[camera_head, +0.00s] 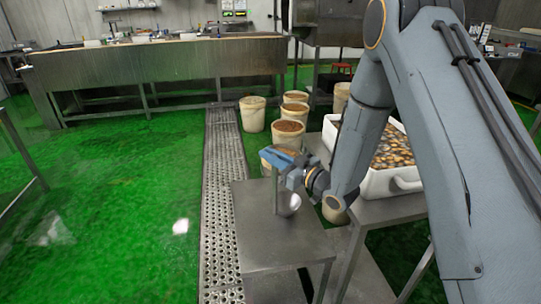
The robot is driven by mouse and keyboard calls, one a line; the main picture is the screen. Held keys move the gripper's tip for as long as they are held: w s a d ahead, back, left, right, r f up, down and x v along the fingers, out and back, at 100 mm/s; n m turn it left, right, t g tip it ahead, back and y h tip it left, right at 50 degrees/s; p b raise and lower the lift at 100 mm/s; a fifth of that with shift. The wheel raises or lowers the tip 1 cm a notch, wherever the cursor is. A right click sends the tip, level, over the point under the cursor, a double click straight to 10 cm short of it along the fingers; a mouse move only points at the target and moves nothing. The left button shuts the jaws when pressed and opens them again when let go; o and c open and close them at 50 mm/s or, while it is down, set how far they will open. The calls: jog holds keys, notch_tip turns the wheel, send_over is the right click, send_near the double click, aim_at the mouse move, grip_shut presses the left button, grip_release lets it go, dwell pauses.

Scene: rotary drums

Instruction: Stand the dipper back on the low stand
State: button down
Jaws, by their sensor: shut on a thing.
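The low stand (258,252) is a grey metal table in the lower middle of the head view. My gripper (273,164) is over its back part, coming in from the right, and is shut on the dipper. The dipper's pale bowl (291,204) shows below the gripper, low over the right side of the stand top. A thin upright rod (275,190), apparently its handle, runs down from the gripper. I cannot tell whether the dipper touches the stand top. The gripper hides the upper part of the dipper.
A white tub (407,180) full of brownish pieces sits on a higher metal table to the right, partly behind my arm. Several buckets (252,113) with brown contents stand behind the stand. A floor drain grating (222,190) runs along the left. Green floor beyond it is clear.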

jog(key=shift+f, duration=0.35)
jog(key=c, duration=0.6)
grip_release()
jog(key=shift+o, duration=0.2)
jog(key=p+v, duration=0.1)
jog(key=v, duration=0.8)
jog(key=shift+s, duration=0.1)
dwell(0.4)
